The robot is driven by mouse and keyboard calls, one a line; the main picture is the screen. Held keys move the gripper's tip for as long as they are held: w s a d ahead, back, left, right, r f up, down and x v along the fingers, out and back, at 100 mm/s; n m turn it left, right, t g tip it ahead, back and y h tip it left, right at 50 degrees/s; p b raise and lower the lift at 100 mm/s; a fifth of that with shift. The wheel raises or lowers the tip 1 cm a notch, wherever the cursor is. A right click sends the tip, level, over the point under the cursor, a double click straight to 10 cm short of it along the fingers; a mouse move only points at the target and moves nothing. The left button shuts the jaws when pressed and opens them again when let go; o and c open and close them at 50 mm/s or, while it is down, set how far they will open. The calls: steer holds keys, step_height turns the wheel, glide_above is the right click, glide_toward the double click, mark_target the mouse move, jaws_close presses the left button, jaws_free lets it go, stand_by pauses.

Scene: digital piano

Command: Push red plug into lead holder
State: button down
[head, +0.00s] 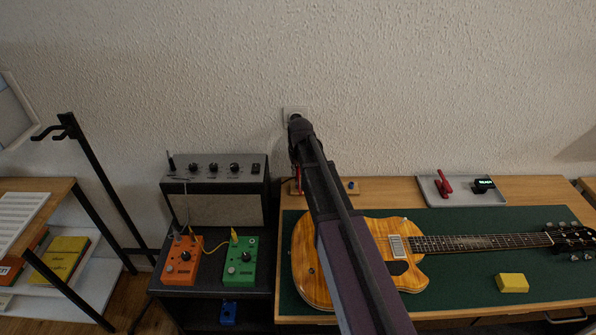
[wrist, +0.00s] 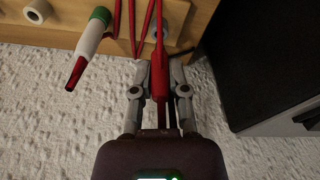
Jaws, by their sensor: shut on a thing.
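In the wrist view my gripper (wrist: 160,82) is shut on the red plug (wrist: 159,72), with a grey finger on each side of it. A thin red lead (wrist: 132,22) runs in strands beside and above it. The wooden lead holder (wrist: 110,44) lies across the top of this view. Whether the plug touches it cannot be told. In the head view the holder (head: 292,188) stands at the back left of the table, mostly behind my arm.
A white, green and red piece (wrist: 88,46) stands out from the wood near the holder. The black amplifier (head: 214,190) is close to the holder's left in the head view. The guitar (head: 312,262) lies in front. A grey tray (head: 460,191) sits at the back right.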

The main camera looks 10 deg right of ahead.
mark_target(298, 177)
stand_by(0.5)
steer(key=shift+n+y, duration=0.3)
steer(key=shift+n, duration=0.5)
steer(key=shift+f+b, duration=1.55)
stand_by(0.7)
steer(key=c, duration=0.6)
jaws_free()
steer(key=shift+o, duration=0.2)
steer(key=shift+r, duration=0.15)
steer(key=shift+s+d+r+p, duration=0.1)
steer(key=shift+s+r+p, duration=0.1)
steer(key=shift+r+p, duration=1.05)
steer(key=shift+s+d+r+p, duration=0.1)
steer(key=shift+s+r+p, duration=0.05)
steer(key=shift+r+p, duration=1.1)
steer(key=shift+f, duration=0.15)
